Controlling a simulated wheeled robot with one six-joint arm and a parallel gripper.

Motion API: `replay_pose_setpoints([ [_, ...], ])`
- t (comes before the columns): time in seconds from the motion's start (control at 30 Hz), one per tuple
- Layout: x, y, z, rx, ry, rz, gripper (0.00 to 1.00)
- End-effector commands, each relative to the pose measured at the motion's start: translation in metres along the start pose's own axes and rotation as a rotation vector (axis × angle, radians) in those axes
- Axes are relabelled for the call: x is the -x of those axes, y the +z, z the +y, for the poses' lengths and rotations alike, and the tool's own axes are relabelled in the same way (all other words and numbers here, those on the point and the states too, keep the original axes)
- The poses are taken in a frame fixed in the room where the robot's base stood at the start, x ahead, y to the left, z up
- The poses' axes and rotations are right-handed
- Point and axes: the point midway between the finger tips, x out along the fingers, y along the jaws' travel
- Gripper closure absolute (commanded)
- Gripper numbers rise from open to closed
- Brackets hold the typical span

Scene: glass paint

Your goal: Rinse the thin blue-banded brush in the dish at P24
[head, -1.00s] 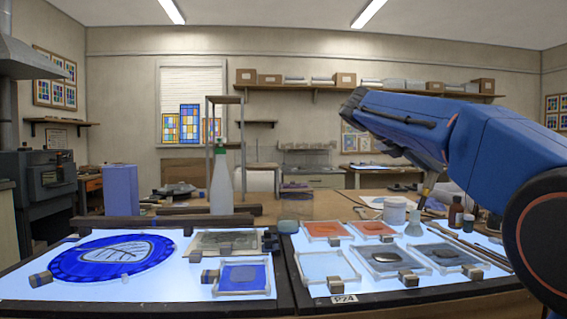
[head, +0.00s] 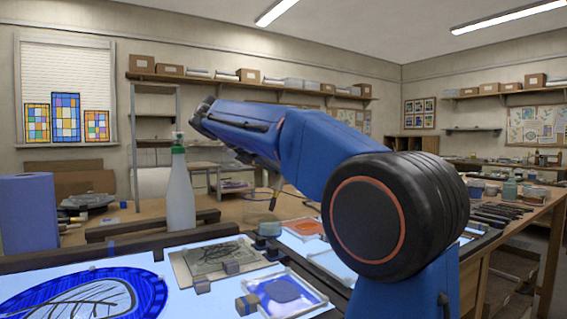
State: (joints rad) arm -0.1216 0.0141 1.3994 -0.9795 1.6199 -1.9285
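In the head view my blue arm crosses the middle and hides much of the right light panel. My gripper (head: 274,187) hangs small at the far end of the arm, above the back of the bench. A thin dark-tipped piece points down below it, but I cannot tell whether it is a brush or a finger. The pale clear dish (head: 328,262) is partly visible left of my arm, its right side hidden. The P24 label is not visible. I cannot pick out the blue-banded brush.
Several dark tools (head: 500,212) lie on the bench at right.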

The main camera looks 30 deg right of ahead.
Motion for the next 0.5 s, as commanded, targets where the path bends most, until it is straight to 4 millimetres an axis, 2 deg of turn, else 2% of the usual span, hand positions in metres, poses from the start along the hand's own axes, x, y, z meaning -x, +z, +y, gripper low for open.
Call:
replay_pose_setpoints([
  [0.2,-0.011,-0.018,0.003,0.002,0.0,0.0,1.0],
  [0.5,-0.01,-0.043,0.003,0.001,0.001,0.0,1.0],
])
